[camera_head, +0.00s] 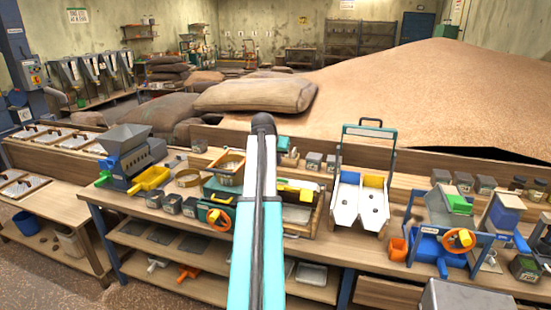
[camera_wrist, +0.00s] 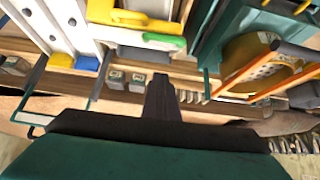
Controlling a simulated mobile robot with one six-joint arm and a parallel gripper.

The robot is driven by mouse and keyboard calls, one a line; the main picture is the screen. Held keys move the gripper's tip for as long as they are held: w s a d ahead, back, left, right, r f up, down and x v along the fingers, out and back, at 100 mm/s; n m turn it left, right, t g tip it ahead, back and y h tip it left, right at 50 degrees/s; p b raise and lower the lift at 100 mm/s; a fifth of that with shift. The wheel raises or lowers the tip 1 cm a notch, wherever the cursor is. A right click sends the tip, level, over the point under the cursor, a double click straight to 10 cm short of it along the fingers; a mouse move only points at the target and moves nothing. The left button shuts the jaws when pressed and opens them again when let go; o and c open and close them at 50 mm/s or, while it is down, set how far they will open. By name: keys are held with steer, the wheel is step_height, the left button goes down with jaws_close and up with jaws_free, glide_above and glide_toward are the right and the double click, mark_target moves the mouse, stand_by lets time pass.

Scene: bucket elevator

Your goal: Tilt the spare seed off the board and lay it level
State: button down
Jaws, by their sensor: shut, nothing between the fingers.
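My gripper (camera_wrist: 162,84) points up from the lower edge of the wrist view as a dark narrow pair of fingers, shut and with nothing held. In the head view my arm rises through the middle and hides the bench behind it; the fingers cannot be made out there. A wooden tray (camera_head: 312,222) with a yellow-handled tool (camera_head: 296,187) lies just right of my arm. The yellow piece (camera_wrist: 130,18) also shows at the top of the wrist view, beyond my fingertips and apart from them. I cannot make out a board with spare seed on it.
A white twin chute stand (camera_head: 345,197) with blue and yellow parts stands right of my arm. A green machine with an orange wheel (camera_head: 219,219) is close on the left. A blue-framed machine (camera_head: 440,247) stands at right. A large grain heap (camera_head: 440,95) lies behind the bench.

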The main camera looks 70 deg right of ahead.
steer(key=p+x, duration=0.2)
steer(key=x, duration=0.4)
steer(key=shift+d+f, duration=0.2)
steer(key=shift+s+a+f+p, duration=0.1)
steer(key=shift+a+f+p, duration=0.2)
steer(key=shift+a, duration=0.35)
steer(key=shift+a+f+p, duration=0.15)
steer(key=shift+a+p, duration=0.3)
steer(key=shift+a, duration=0.2)
steer(key=shift+s+a+f+p, duration=0.1)
steer(key=shift+a+f+p, duration=0.2)
steer(key=shift+a, duration=0.35)
